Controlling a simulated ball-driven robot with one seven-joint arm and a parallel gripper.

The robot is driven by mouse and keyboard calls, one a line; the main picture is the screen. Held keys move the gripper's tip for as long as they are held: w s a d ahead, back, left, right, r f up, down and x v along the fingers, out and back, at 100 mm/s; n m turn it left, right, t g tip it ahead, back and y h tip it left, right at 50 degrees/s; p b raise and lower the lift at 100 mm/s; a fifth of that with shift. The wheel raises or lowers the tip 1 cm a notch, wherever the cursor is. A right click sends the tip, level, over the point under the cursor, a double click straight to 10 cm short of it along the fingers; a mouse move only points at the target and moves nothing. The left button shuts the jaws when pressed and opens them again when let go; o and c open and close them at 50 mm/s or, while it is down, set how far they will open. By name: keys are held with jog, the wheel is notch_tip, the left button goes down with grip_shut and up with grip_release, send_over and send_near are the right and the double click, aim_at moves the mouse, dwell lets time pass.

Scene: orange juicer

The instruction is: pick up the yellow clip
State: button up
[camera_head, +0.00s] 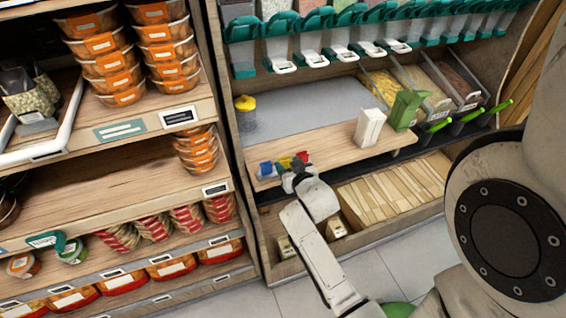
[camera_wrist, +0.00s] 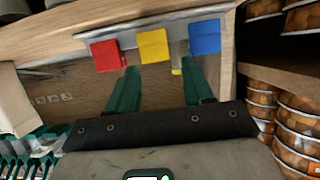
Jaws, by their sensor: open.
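The yellow clip (camera_wrist: 153,46) sits on a grey rail (camera_wrist: 127,38) between the red clip (camera_wrist: 107,56) and the blue clip (camera_wrist: 204,37). In the head view the yellow clip (camera_head: 286,162) shows at the front of the wooden shelf, partly hidden by my gripper (camera_head: 291,172). In the wrist view my gripper (camera_wrist: 158,68) is open, its two green fingers apart and pointing toward the yellow clip, with nothing visibly held. A small yellow piece (camera_wrist: 177,66) shows near the right finger; I cannot tell what it belongs to.
A yellow-lidded jar (camera_head: 246,113), a white carton (camera_head: 369,128) and a green carton (camera_head: 405,110) stand on the shelf unit. Wooden slats (camera_head: 390,190) lie in a bin below. Stacked food tubs (camera_head: 112,70) fill the rack at left. The shelf's middle is clear.

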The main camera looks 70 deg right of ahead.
aim_at(284, 159)
jog(key=shift+x, duration=2.7)
jog(key=shift+s+d, duration=0.1)
jog(key=shift+s, duration=0.05)
jog(key=shift+c, duration=0.4)
jog(key=c, duration=0.6)
jog(key=shift+r, duration=0.1)
jog(key=shift+c, duration=0.2)
